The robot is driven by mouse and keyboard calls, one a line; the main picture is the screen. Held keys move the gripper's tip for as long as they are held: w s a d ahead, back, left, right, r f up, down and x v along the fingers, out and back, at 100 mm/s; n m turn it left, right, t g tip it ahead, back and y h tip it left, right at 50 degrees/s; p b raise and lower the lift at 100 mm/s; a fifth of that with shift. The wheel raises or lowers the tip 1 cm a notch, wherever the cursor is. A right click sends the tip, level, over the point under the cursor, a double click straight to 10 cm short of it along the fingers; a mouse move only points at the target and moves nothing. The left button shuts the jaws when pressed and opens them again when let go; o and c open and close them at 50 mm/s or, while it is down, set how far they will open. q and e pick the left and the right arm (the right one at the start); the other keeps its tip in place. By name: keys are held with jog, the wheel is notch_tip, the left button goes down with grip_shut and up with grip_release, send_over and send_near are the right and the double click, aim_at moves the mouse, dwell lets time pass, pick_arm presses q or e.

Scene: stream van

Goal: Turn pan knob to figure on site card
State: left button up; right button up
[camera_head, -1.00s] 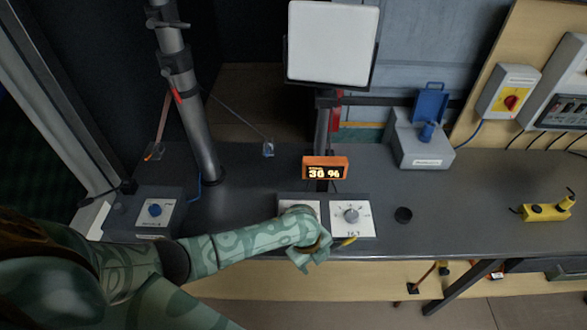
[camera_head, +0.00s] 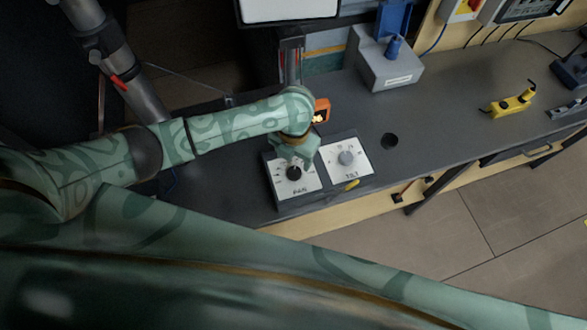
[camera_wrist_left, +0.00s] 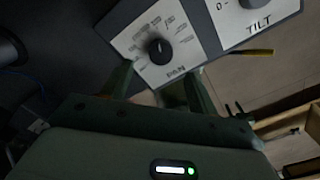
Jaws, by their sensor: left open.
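The pan knob (camera_head: 294,173) is a dark round knob on a white panel (camera_head: 307,187) lettered PAN, on the bench near its front edge. In the left wrist view the knob (camera_wrist_left: 160,48) sits in a ring of small marks too small to read. My left gripper (camera_head: 297,152) is just above and behind the knob. In the left wrist view its open fingers (camera_wrist_left: 160,88) stand apart, short of the knob, with nothing between them. An orange display (camera_head: 321,110) is mostly hidden behind my left arm. No site card is identifiable. My right gripper is not clearly seen.
The tilt knob (camera_head: 346,158) is grey, on a white panel to the right. A yellow pen-like item (camera_head: 352,185) lies at the panel's front edge.

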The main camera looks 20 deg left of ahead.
aim_at(294, 171)
pick_arm(q)
notch_tip(294, 171, down, 6)
jog(key=shift+d+r+b, duration=0.1)
jog(key=shift+r+b, duration=0.15)
jog(key=shift+b, duration=0.5)
jog(key=shift+f, duration=0.65)
pick_arm(e)
jog(key=shift+a+f, duration=0.35)
jog(key=shift+f, duration=0.3)
jog(key=shift+a+f, duration=0.35)
jog(key=shift+f, duration=0.25)
pick_arm(q)
jog(key=c, duration=1)
pick_arm(e)
jog(key=shift+d, duration=0.35)
